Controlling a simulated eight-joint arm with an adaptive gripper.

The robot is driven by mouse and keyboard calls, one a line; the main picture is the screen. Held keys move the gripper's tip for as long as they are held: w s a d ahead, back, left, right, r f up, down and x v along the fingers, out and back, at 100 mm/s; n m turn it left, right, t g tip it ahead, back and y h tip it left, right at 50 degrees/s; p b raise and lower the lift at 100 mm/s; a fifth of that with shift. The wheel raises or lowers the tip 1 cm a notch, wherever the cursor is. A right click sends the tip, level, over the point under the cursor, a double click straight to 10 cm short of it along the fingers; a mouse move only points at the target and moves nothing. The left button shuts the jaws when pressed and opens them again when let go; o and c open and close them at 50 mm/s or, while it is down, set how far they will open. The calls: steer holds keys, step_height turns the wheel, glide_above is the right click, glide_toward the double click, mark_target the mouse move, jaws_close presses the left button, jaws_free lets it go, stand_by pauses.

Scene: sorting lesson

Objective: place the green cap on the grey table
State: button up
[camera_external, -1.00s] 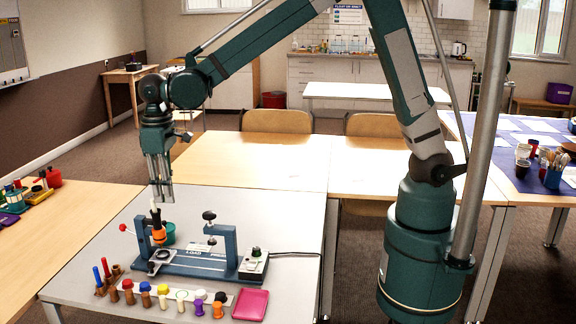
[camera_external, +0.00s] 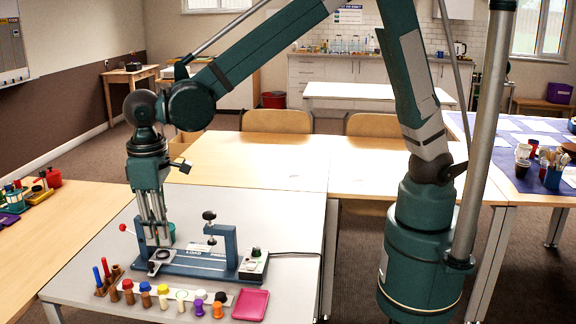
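My gripper (camera_external: 158,238) is low over the left end of the blue-grey fixture (camera_external: 200,262) on the grey table (camera_external: 90,282). Its fingers point down; whether they are open or shut, or hold anything, is too small to tell. A green round piece (camera_external: 170,233) shows partly behind the fingers; I cannot tell whether it is the green cap or a cup. In the front row, a pale cap (camera_external: 181,295) stands among the coloured ones, and its tint is unclear. No other clearly green cap shows in the row.
Red (camera_external: 128,284), blue (camera_external: 145,287) and yellow (camera_external: 163,288) caps stand on brown pegs along the front. Purple (camera_external: 198,308) and orange (camera_external: 217,309) pieces stand beside a magenta tray (camera_external: 251,304). The fixture has an upright clamp (camera_external: 228,242) and a control box (camera_external: 254,265).

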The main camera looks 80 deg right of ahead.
glide_above(174, 310)
step_height(174, 310, down, 11)
stand_by(0.3)
steer(key=shift+d, duration=0.1)
steer(key=shift+f, duration=0.15)
steer(key=shift+f+b, duration=0.7)
steer(key=shift+f, duration=2.3)
steer(key=shift+f+b, duration=0.45)
steer(key=shift+f, duration=1.45)
steer(key=shift+c, duration=0.5)
steer(key=o, duration=0.7)
